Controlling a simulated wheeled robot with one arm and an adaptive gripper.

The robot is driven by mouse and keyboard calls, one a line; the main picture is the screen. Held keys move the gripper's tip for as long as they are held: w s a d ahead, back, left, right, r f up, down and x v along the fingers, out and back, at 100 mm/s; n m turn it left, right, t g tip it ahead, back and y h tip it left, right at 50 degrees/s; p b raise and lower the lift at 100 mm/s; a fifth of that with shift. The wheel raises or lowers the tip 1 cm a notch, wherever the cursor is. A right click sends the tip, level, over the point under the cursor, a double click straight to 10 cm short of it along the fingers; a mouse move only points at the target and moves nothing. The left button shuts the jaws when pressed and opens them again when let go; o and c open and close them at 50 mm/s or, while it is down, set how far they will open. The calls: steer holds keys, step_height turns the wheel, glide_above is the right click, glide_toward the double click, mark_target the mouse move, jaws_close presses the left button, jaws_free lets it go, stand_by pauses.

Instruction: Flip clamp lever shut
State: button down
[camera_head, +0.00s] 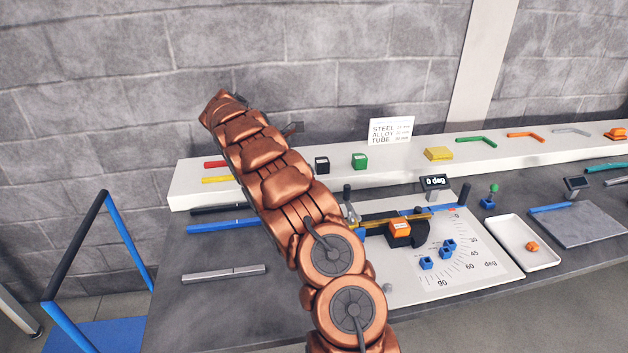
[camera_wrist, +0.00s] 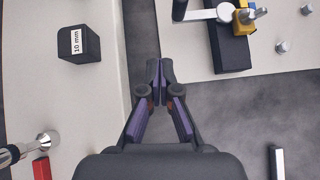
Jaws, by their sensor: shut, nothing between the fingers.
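My gripper (camera_wrist: 160,70) is shut and empty in the wrist view, over a dark gap between the pale shelf and the white bending plate. In the head view my arm hides most of it. What looks like the clamp lever, a silver bar (camera_wrist: 205,14) with a black grip (camera_wrist: 180,9), shows at the top edge of the wrist view, ahead of my fingertips and apart from them. A yellow piece (camera_wrist: 244,16) and a black block (camera_wrist: 230,50) are beside it. In the head view a black upright grip (camera_head: 347,192) stands near the plate's left end, partly by my arm.
A black 10 mm block (camera_wrist: 79,43) stands on the shelf (camera_head: 400,154), left of my gripper. The bending plate (camera_head: 480,272) carries an orange block (camera_head: 400,230), several blue blocks and an angle scale. A display (camera_head: 435,182) reads 0 deg. A white tray (camera_head: 548,262) lies right.

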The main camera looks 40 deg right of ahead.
steer(key=shift+w+d+v, duration=0.1)
steer(key=shift+v, duration=0.8)
steer(key=shift+w+d+v, duration=0.1)
steer(key=shift+d+v, duration=0.05)
steer(key=shift+v, duration=0.75)
steer(key=s+a+r+m+t+y, duration=0.2)
steer(key=s+a+r+m, duration=0.4)
steer(key=s+a, duration=0.85)
steer(key=s+a+f+m+t+y, duration=0.1)
steer(key=s+a+f+m+y, duration=0.1)
steer(key=s+a, duration=0.9)
steer(key=s+a+f+m+y, duration=0.2)
steer(key=s+a+f, duration=0.3)
steer(key=s+a, duration=0.6)
steer(key=shift+s+a+t+y, duration=0.4)
steer(key=shift+s+y, duration=0.1)
steer(key=shift+s, duration=0.35)
